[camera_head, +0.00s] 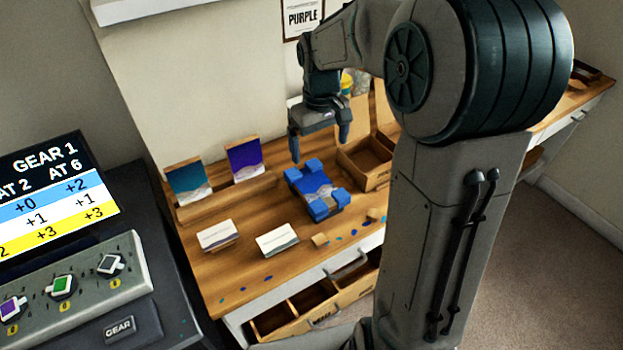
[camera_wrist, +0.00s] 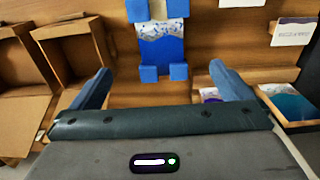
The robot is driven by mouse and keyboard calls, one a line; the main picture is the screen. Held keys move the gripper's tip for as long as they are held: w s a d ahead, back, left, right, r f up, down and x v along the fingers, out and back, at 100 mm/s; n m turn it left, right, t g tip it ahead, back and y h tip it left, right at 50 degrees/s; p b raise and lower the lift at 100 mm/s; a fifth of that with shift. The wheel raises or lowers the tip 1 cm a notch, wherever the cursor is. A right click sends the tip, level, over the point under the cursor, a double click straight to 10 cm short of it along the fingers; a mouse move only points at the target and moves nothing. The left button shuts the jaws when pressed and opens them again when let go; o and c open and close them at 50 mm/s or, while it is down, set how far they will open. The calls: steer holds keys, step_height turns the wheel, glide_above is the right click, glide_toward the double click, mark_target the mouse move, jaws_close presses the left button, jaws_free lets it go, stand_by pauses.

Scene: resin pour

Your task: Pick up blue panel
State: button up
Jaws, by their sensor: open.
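A blue panel (camera_head: 316,185) with a pale wavy band lies on the wooden table, with blue blocks (camera_head: 340,198) at its corners. In the wrist view, the blue panel (camera_wrist: 161,50) is ahead of my fingers, near the top centre, with blue blocks (camera_wrist: 149,74) at its corners. My gripper (camera_head: 320,150) is open and empty, pointing down above and behind the panel. Its two fingers also show in the wrist view (camera_wrist: 160,68), spread wide and apart from the panel. Whether the panel is fixed by the blocks cannot be told.
A teal-and-white panel (camera_head: 188,184) and a purple panel (camera_head: 245,160) lean on a wooden rack at the left back. Open cardboard boxes (camera_head: 365,164) stand right of the blue panel. White cards (camera_head: 277,240) stand in front. A drawer (camera_head: 312,297) is open below the table.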

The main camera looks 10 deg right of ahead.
glide_above(316, 187)
steer(key=f, duration=0.8)
steer(key=shift+s+d+f, duration=0.15)
steer(key=shift+d+f, duration=0.05)
steer(key=shift+f, duration=0.15)
steer(key=shift+w+a+f, duration=0.1)
steer(key=shift+f, duration=1.4)
steer(key=shift+w+a+f, duration=0.1)
steer(key=shift+f, duration=1.35)
steer(key=shift+c, duration=0.3)
steer(key=c, duration=0.8)
